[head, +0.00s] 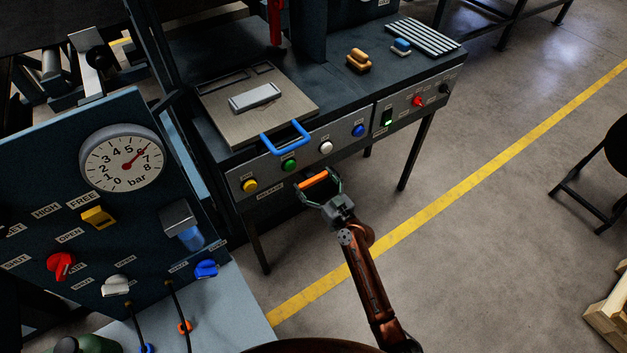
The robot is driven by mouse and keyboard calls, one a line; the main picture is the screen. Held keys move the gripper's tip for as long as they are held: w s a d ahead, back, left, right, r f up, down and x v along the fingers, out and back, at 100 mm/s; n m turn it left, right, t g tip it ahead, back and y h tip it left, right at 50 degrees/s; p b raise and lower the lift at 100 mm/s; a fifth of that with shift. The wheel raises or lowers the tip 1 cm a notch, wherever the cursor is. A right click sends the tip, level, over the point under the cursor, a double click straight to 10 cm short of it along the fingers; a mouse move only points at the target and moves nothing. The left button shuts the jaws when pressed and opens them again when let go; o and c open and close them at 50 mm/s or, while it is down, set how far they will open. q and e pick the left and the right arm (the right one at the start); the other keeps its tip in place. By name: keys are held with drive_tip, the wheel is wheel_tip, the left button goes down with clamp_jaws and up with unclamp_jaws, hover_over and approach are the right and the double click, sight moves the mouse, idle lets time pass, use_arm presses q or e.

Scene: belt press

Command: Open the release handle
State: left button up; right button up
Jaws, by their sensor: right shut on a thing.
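The release handle is an orange bar (313,180) under the front panel of the press bench, to the right of a small label I cannot read clearly. My right gripper (319,187) reaches up to it from below and is shut on it, one finger at each side of the bar. The handle's mounting and the space behind it are hidden in shadow. My left gripper is not in view.
The press bench front (300,150) carries yellow, green, white and blue buttons. A tray with a blue handle (286,137) juts out above my gripper. A gauge panel (122,158) stands at left. The floor to the right is clear up to a stool (600,180).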

sight(315, 182)
drive_tip(key=c, duration=0.5)
drive_tip(key=v, duration=0.3)
drive_tip(key=shift+s+d+p, duration=0.2)
drive_tip(key=shift+d+p, duration=0.05)
drive_tip(key=shift+p, duration=0.15)
drive_tip(key=shift+s+d+r, duration=0.1)
drive_tip(key=shift+s+d, duration=0.1)
drive_tip(key=shift+s, duration=0.15)
drive_tip(key=o, duration=1.2)
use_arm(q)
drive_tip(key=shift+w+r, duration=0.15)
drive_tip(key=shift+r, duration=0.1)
use_arm(e)
drive_tip(key=o, duration=0.4)
